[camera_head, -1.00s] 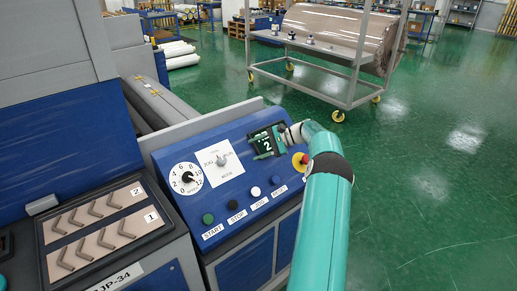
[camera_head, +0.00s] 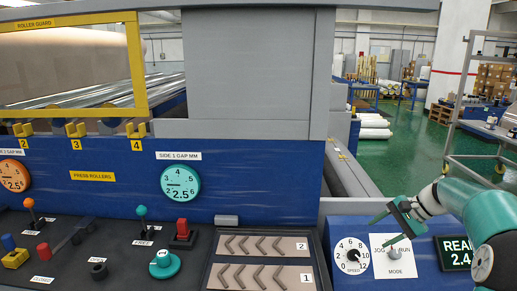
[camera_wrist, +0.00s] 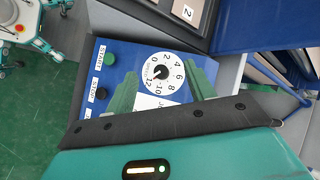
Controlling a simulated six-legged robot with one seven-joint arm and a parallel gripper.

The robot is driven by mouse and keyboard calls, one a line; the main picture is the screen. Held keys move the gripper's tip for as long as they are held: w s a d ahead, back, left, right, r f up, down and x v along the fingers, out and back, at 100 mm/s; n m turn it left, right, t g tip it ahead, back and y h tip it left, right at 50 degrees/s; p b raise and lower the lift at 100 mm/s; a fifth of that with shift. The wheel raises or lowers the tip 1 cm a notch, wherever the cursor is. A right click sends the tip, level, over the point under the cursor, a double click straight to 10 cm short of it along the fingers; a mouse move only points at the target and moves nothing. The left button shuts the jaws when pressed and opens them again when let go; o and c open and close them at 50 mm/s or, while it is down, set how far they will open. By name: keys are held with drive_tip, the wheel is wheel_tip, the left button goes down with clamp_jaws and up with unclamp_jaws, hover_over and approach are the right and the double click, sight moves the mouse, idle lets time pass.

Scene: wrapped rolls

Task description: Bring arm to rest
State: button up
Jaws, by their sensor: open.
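My gripper (camera_head: 386,228) is at the lower right of the head view, over the sloped blue control panel (camera_head: 345,228). Its two green fingers are spread apart with nothing between them. They lie in front of the mode switch plate (camera_head: 386,256), partly hiding it. My teal arm (camera_head: 470,210) comes in from the right edge. In the wrist view, the fingers (camera_wrist: 163,88) stand either side of the white speed dial (camera_wrist: 161,73), which lies beyond them. Whether a finger touches the panel, I cannot tell.
A dark display (camera_head: 457,254) is partly covered by my arm. Left of the panel are a tray with chevron-shaped slots (camera_head: 262,262), a red switch (camera_head: 182,232) and several levers. A grey cart (camera_head: 480,135) stands at the back right.

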drive_tip(key=s+a+r+n+h, duration=0.2)
drive_tip(key=s+a+r+n, duration=0.1)
drive_tip(key=s+a, duration=0.45)
drive_tip(key=s+a+r+n+h, duration=0.3)
drive_tip(key=s+a+r, duration=0.1)
drive_tip(key=s+a, duration=0.4)
drive_tip(key=s+a+f+n+t+h, duration=0.1)
drive_tip(key=s+a+n, duration=0.1)
drive_tip(key=s, duration=0.5)
drive_tip(key=s+a+f+n+t, duration=0.1)
drive_tip(key=s+a+f+n, duration=0.1)
drive_tip(key=s, duration=0.6)
drive_tip(key=shift+s+a+f+n+h, duration=0.2)
drive_tip(key=shift+a+n+h, duration=0.2)
drive_tip(key=shift+a+n, duration=0.65)
drive_tip(key=shift+a+m, duration=0.1)
drive_tip(key=shift+m, duration=0.15)
